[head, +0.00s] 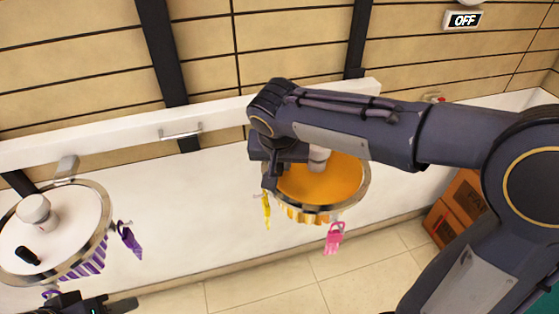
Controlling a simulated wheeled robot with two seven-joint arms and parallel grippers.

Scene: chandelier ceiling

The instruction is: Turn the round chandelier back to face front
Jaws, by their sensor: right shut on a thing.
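A round chandelier (325,182) with an orange inside, a metal rim and a yellow fringe hangs right of the middle. A yellow tag (266,208) hangs at its left side and a pink tag (335,238) at its front right. My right gripper (269,180) is shut on its left rim, above the yellow tag. The arm hides part of the far rim. Another round chandelier (62,222), white with purple stripes and purple tags, hangs at the left. Part of my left gripper (115,305) shows at the bottom left edge; its jaws are unclear.
A white beam (100,140) with a metal bracket runs across behind the chandeliers. Brown boxes (455,210) stand by the wall at the right. An OFF sign (464,20) is at the top right. The tiled floor (260,290) below is clear.

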